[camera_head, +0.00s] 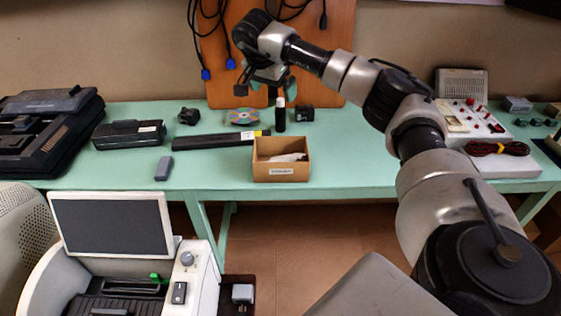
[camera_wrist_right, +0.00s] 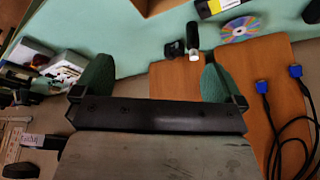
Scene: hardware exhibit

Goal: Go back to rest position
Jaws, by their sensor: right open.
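My right arm reaches from the lower right across the head view. Its gripper (camera_head: 274,84) is raised above the back of the green table, in front of the brown wooden board. In the right wrist view the two green fingers of the right gripper (camera_wrist_right: 155,78) stand wide apart with nothing between them. The gripper is open and empty. My left gripper is in neither view.
The green table (camera_head: 350,165) carries a cardboard box (camera_head: 282,172), a disc (camera_head: 241,117), a black cylinder (camera_head: 280,114) and a white panel with red knobs (camera_head: 470,120). The wooden board (camera_head: 225,75) has hanging cables. A white machine with a screen (camera_head: 112,226) stands in front.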

